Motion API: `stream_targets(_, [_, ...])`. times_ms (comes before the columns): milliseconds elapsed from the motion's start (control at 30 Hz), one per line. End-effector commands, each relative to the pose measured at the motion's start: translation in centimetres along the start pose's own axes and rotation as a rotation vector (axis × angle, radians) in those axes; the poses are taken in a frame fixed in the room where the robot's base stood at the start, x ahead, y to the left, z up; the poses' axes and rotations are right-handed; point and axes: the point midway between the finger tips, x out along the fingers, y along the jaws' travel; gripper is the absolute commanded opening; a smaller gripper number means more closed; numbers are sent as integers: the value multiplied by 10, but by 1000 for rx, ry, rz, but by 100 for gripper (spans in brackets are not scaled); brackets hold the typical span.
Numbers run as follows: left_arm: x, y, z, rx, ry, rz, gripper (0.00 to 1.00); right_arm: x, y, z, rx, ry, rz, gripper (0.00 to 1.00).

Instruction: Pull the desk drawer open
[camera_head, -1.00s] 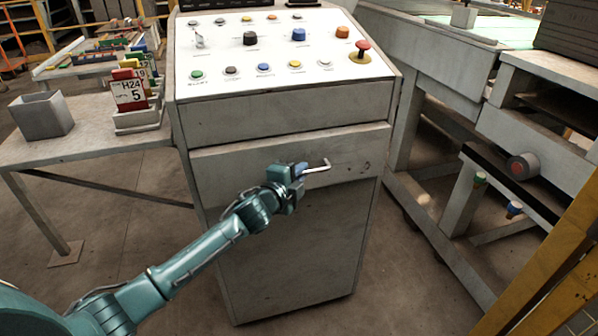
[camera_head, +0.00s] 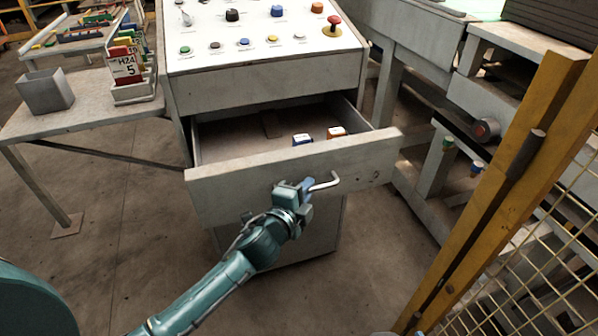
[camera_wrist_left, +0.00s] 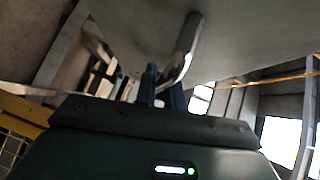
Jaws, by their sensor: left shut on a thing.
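The desk drawer (camera_head: 235,178) is pulled well out of the desk, below the white control panel (camera_head: 262,48). Its inside shows, with a blue-topped item (camera_head: 302,140) and an orange-topped item (camera_head: 337,132) in it. The bent metal handle (camera_head: 328,183) is on the drawer front. My left gripper (camera_head: 305,188) is shut on the handle's left part. In the left wrist view the handle (camera_wrist_left: 188,50) rises between the dark fingers (camera_wrist_left: 162,88).
A side table (camera_head: 90,115) with a grey bin (camera_head: 45,91) stands at the left. A yellow post (camera_head: 505,175) with wire mesh (camera_head: 540,260) is close at the right. The floor in front of the drawer is clear.

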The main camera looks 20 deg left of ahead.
Motion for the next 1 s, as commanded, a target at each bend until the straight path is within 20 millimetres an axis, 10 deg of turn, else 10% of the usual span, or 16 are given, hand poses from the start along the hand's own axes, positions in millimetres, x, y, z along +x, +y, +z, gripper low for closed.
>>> stream_targets(700, [-19, 6, -19, 1, -1, 1, 0, -1, 1, 2, -11, -11, 1, 36])
stream_targets(800, [-19, 6, -19, 1, -1, 1, 19, -1, 1, 2, -11, -10, 1, 36])
stream_targets(1000, [-19, 6, -19, 1, -1, 1, 20, -1, 1, 0, -11, -8, 1, 36])
